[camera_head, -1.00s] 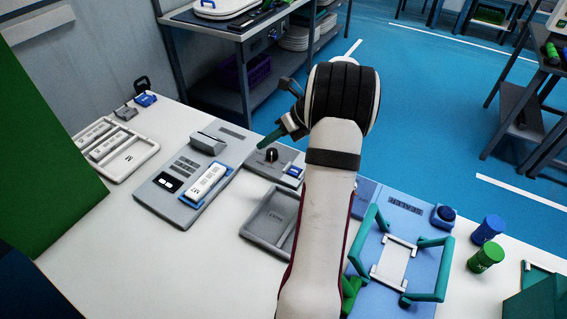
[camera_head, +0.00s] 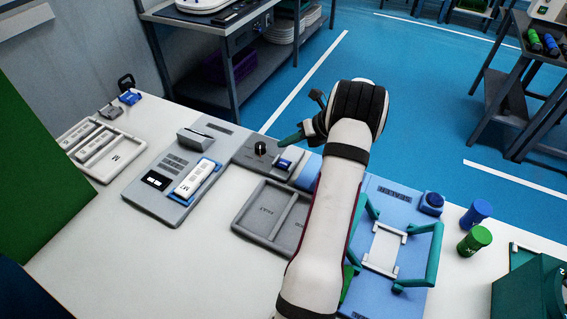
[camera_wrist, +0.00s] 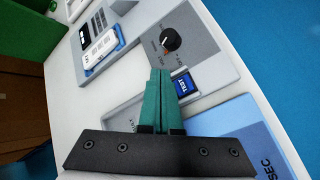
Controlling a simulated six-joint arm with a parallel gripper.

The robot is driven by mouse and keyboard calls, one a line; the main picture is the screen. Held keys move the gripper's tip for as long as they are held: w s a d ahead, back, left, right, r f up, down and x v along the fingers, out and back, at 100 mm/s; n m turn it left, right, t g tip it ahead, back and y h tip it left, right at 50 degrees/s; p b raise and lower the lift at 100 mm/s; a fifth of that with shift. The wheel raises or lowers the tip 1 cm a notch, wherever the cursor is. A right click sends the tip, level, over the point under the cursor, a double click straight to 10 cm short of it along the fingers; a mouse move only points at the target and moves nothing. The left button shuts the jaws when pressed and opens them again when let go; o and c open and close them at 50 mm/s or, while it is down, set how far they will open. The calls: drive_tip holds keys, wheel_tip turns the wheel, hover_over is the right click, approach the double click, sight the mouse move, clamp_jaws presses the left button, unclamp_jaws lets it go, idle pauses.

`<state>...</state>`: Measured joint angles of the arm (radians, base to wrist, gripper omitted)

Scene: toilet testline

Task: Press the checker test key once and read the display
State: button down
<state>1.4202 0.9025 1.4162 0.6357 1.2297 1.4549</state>
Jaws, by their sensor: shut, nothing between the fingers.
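The checker (camera_head: 243,151) is a dark grey box with a black knob (camera_head: 260,148) and a blue test key (camera_head: 285,163). In the wrist view the key (camera_wrist: 184,85), marked TEST, lies just right of my fingertips, below the knob (camera_wrist: 171,40). My gripper (camera_head: 284,141) is shut and empty; its green fingers (camera_wrist: 160,73) reach over the checker. I cannot tell whether they touch it. A dark display (camera_head: 157,180) with small white marks is on the light grey unit (camera_head: 150,202) to the left; its reading is too small to make out.
A white module (camera_head: 193,179) sits in a blue holder on the grey unit. A grey tray (camera_head: 240,228) lies in front of the checker. At right are a blue sealer plate (camera_head: 412,270) with green arms, a blue cup (camera_head: 476,212) and a green cup (camera_head: 474,240).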

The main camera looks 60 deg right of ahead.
sight(278, 163)
drive_tip(key=shift+f, duration=2.8)
drive_tip(key=shift+f, duration=0.15)
drive_tip(key=shift+f, duration=0.25)
drive_tip(key=shift+f, duration=0.35)
idle(0.5)
drive_tip(key=shift+r, duration=0.8)
drive_tip(key=shift+r, duration=2.45)
